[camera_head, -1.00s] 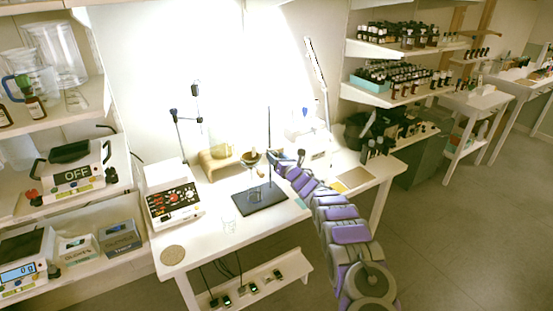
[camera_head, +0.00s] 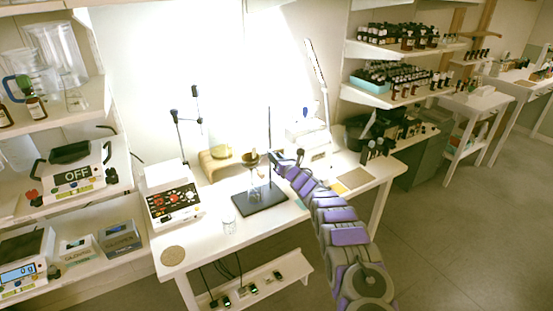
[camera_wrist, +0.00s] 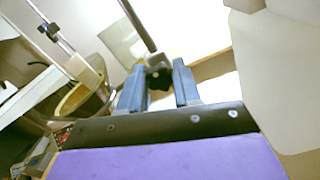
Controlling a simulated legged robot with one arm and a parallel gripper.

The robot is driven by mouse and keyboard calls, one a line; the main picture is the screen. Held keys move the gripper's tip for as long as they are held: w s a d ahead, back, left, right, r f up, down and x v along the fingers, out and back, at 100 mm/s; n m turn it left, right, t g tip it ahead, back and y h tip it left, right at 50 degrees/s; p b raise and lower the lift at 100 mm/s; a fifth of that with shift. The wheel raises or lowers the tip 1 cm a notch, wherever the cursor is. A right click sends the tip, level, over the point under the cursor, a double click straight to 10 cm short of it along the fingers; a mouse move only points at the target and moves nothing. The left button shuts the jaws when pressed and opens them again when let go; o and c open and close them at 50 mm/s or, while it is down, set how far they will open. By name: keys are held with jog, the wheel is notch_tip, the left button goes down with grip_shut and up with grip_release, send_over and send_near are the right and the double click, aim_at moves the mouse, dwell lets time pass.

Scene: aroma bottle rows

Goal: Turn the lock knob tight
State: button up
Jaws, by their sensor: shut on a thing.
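The lock knob (camera_wrist: 158,77) is small and dark and sits beside a dark upright rod in the wrist view. My gripper (camera_wrist: 159,84) has its two blue-grey fingers on either side of the knob and is shut on it. In the head view my gripper (camera_head: 286,161) is at the stand's rod (camera_head: 269,130), which rises from a dark base plate (camera_head: 247,206) on the table. A brownish funnel or bowl (camera_head: 250,157) is held beside the rod. The knob itself is too small to make out in the head view. How tight it is cannot be told.
A clear glass beaker (camera_head: 229,225) stands front left of the base plate. A white device with red knobs (camera_head: 172,206) is at the table's left, and a round cork mat (camera_head: 173,256) at its front corner. A wooden stand (camera_head: 215,166) is behind. The front edge of the table is mostly clear.

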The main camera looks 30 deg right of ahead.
jog(key=shift+d, duration=0.1)
jog(key=shift+c, duration=0.6)
